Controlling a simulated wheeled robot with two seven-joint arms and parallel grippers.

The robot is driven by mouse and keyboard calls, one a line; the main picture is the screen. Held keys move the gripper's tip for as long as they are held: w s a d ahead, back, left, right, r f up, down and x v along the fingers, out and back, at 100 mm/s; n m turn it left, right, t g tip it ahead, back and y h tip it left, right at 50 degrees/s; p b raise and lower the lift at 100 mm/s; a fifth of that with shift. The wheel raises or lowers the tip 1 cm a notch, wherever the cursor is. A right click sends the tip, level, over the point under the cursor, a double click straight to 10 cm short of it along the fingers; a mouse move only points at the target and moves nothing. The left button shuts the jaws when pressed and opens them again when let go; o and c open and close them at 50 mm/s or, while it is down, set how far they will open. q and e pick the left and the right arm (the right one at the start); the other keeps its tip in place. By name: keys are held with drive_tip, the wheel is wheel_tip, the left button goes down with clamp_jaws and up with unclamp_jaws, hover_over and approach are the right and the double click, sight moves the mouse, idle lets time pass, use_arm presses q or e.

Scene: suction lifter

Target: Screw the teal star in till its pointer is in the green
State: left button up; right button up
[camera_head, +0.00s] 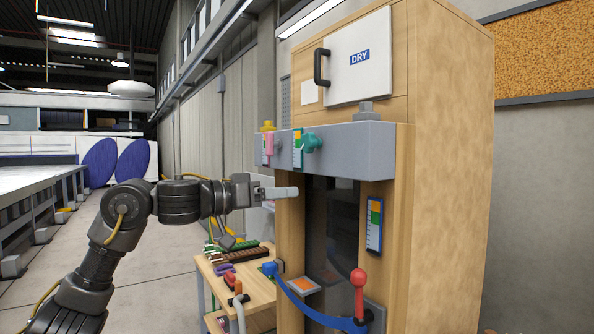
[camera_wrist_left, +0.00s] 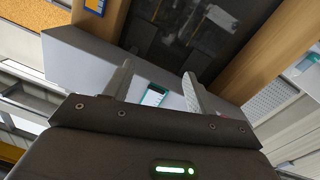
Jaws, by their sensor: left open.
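The teal star knob (camera_head: 313,142) sticks out from the front of the grey box (camera_head: 350,148) on the wooden cabinet. A colored scale strip (camera_head: 297,147) with green and orange parts is beside it; I cannot make out where the pointer stands. My left gripper (camera_head: 292,192) is open and empty, below the star and apart from it. In the left wrist view its two fingers (camera_wrist_left: 156,84) are spread, with a small white and teal panel (camera_wrist_left: 154,95) showing between their tips. The star itself is not clear in that view. My right gripper is not in view.
A pink knob (camera_head: 269,144) and a yellow one (camera_head: 268,126) sit to the left of the star. Below are a dark glass panel (camera_head: 335,215), a red-knobbed lever (camera_head: 358,280), a blue curved bar (camera_head: 305,308) and a side table (camera_head: 252,290) with small items.

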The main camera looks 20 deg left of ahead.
use_arm(q)
drive_tip(key=t+y, duration=0.1)
approach(305, 143)
drive_tip(key=v, duration=0.3)
drive_tip(key=p+x, duration=0.4)
drive_tip(key=x, duration=0.5)
drive_tip(key=shift+w+d+r+p, duration=0.15)
drive_tip(key=shift+w+d+p, duration=0.05)
drive_tip(key=shift+w+p, duration=0.15)
drive_tip(key=shift+w+d, duration=0.45)
drive_tip(key=shift+w, duration=0.1)
drive_tip(key=shift+c, duration=0.3)
drive_tip(key=c, duration=0.9)
drive_tip(key=shift+m, duration=0.5)
